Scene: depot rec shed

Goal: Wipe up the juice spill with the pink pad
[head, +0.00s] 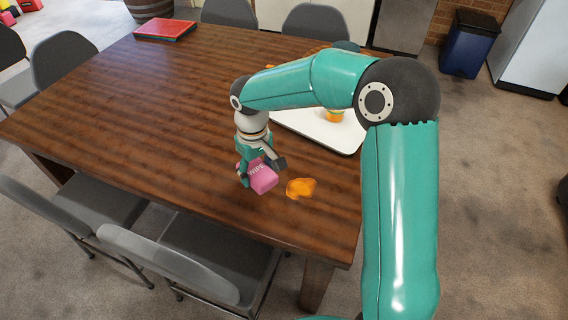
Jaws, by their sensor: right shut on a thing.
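The pink pad (263,181), with white lettering on it, is held between the fingers of my right gripper (260,170). The gripper points down at the front right part of the wooden table. I cannot tell whether the pad touches the tabletop. The orange juice spill (301,187) lies on the table just right of the pad, with a small gap between them in the picture. My left gripper is not in view.
A white tray (346,145) lies behind the spill, partly hidden by my right arm, with an orange and yellow thing (335,115) on it. A red book-like thing (165,30) lies far left on the table (130,110). Chairs (225,250) stand around it. The table's left half is clear.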

